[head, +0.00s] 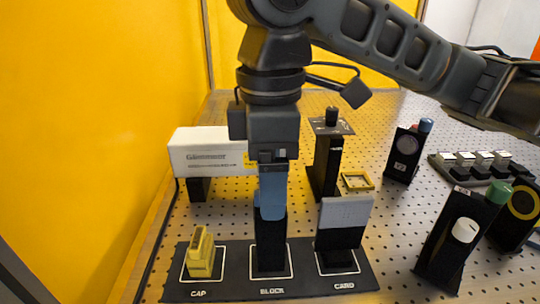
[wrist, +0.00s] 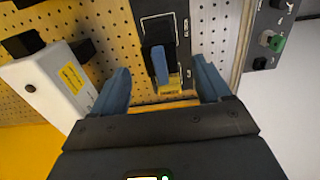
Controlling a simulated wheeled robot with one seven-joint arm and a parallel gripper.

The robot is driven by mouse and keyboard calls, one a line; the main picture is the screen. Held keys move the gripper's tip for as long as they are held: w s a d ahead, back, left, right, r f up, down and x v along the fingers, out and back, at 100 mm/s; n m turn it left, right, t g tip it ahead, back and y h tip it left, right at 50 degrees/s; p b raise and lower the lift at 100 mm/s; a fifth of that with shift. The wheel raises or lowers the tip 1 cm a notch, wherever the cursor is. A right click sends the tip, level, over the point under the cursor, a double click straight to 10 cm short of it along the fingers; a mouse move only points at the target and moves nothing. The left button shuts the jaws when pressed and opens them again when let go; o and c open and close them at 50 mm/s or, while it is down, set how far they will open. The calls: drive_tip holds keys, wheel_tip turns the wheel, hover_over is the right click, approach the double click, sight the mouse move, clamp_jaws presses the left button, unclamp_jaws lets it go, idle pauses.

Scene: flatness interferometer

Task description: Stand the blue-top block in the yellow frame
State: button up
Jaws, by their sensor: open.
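The blue-top block (head: 271,243) stands upright in the BLOCK outline of the black mat, black below with its blue top at the fingers. In the wrist view its blue top (wrist: 160,64) shows ahead, between my spread fingers. My gripper (head: 271,200) points straight down over the block; its blue fingers overlap the block's top in the head view, so contact there cannot be told. In the wrist view my gripper (wrist: 160,66) is open. The yellow frame (head: 357,181) lies on the pegboard table, behind the grey-topped card block, and looks empty.
The mat (head: 225,289) also holds a yellow cap (head: 200,254) at left and a grey-and-black card piece (head: 343,220) at right. A white box (head: 210,152) and a black post (head: 326,160) stand behind. Knobbed black devices (head: 461,235) stand at right.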

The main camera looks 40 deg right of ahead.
drive_tip(key=shift+f, duration=2.6)
drive_tip(key=shift+c, duration=0.2)
drive_tip(key=c, duration=1.2)
drive_tip(key=shift+r+p, duration=3)
drive_tip(key=shift+r, duration=0.2)
drive_tip(key=shift+c, duration=0.2)
